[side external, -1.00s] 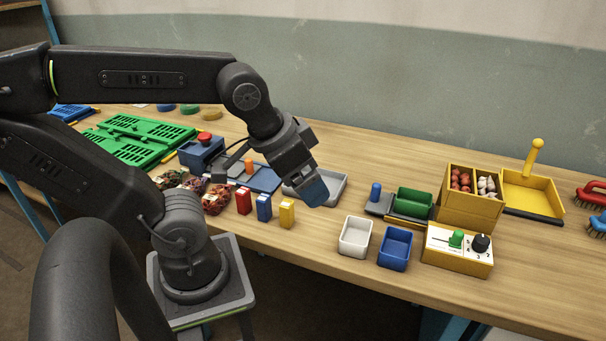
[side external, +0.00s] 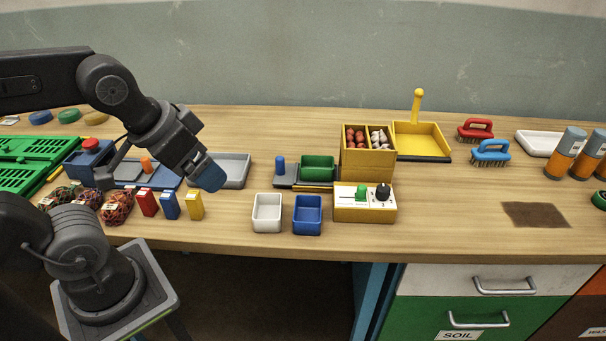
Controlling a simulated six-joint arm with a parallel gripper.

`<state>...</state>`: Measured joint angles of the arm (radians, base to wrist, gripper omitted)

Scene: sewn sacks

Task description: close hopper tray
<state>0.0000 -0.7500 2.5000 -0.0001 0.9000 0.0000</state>
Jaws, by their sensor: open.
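A yellow wooden hopper box (side external: 367,166) stands right of centre on the bench, with two open-topped compartments. The left compartment holds red pieces (side external: 354,137) and the right one white pieces (side external: 379,139). A yellow control box (side external: 365,214) with a green slider (side external: 361,193) and a black knob (side external: 383,192) sits in front of it. I cannot tell which part is the hopper tray. My gripper (side external: 210,177) is open and empty, with blue tips. It hangs near the grey tray (side external: 235,170), well left of the hopper.
A white bin (side external: 267,221) and a blue bin (side external: 307,228) stand at the front edge, between my gripper and the control box. A yellow dustpan (side external: 421,140) stands behind right. Bench at the right front is mostly clear.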

